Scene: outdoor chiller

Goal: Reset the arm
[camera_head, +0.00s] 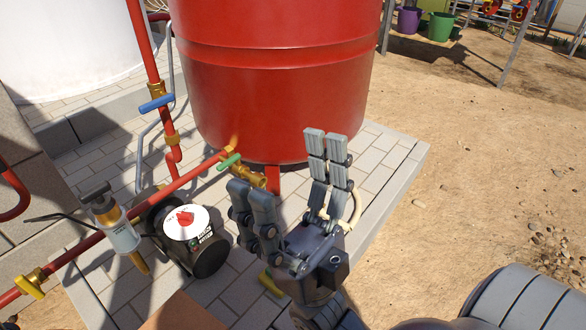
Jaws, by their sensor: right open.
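My right gripper (284,163) is in the middle of the head view, with its grey jointed fingers spread apart and pointing up. It is open, and nothing shows between the fingers. It is seen in front of the paved platform and the lower part of the red tank (275,75). A link of my arm fills the bottom right corner. My left gripper is not in view.
Red pipes (150,190) with brass fittings, a blue-handled valve (156,103) and a green-handled valve (229,161) run left of the gripper. A black pump (212,255) with a red knob stands on the paving (385,155). Open sandy ground (470,190) lies to the right.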

